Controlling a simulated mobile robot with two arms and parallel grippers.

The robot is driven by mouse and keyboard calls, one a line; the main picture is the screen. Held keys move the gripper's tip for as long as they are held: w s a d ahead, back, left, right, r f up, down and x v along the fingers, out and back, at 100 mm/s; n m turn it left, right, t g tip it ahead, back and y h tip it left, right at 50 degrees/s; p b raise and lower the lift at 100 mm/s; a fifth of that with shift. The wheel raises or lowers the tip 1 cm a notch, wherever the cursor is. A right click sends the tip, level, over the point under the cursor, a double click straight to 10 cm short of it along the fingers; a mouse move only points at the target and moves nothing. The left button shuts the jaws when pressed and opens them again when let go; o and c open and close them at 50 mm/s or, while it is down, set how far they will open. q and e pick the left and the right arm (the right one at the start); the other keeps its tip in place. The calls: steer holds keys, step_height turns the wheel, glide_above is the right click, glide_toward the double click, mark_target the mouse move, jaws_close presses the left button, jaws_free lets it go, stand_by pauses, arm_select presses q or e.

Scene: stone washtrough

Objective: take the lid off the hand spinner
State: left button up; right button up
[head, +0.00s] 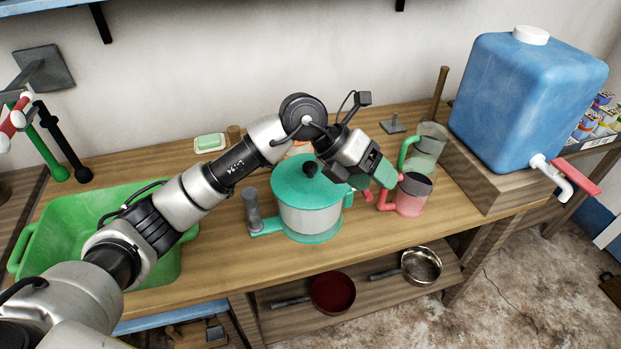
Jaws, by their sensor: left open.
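The hand spinner (308,219) stands upright on the wooden bench, a pale see-through tub with a teal base. Its teal lid (290,180) sits on top with a dark knob (310,170) in the middle. A grey grip on a teal arm sticks out at its left side. My left gripper (373,182) is open and empty, just right of the lid and apart from the knob. Its forearm passes behind and above the lid. My right gripper is not in view.
A red jug (412,190) stands close right of my left gripper, with a green-handled jug (428,143) behind it. A blue water tank (520,95) is at the right. A green basin (75,225) is at the left. A soap dish (209,143) lies at the back.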

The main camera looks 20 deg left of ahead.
arm_select(q)
steer(key=w+a+n+y, duration=0.1)
steer(key=w+a+y, duration=0.3)
steer(key=a+y, duration=0.3)
steer(key=n+t+y, duration=0.1)
steer(key=y, duration=0.1)
glide_toward(310, 165)
steer(key=shift+y, duration=0.3)
step_height(310, 165, down, 5)
steer(key=shift+d+p, duration=0.1)
steer(key=shift+p, duration=0.35)
steer(key=f, duration=0.2)
steer(key=w+f+p, duration=0.1)
steer(key=f, duration=0.2)
steer(key=shift+w+d+f+p, duration=0.25)
steer(key=shift+w+f+p, duration=0.05)
steer(key=shift+p, duration=0.05)
steer(key=c, duration=1)
steer(key=shift+r, duration=0.1)
steer(key=shift+c, duration=0.2)
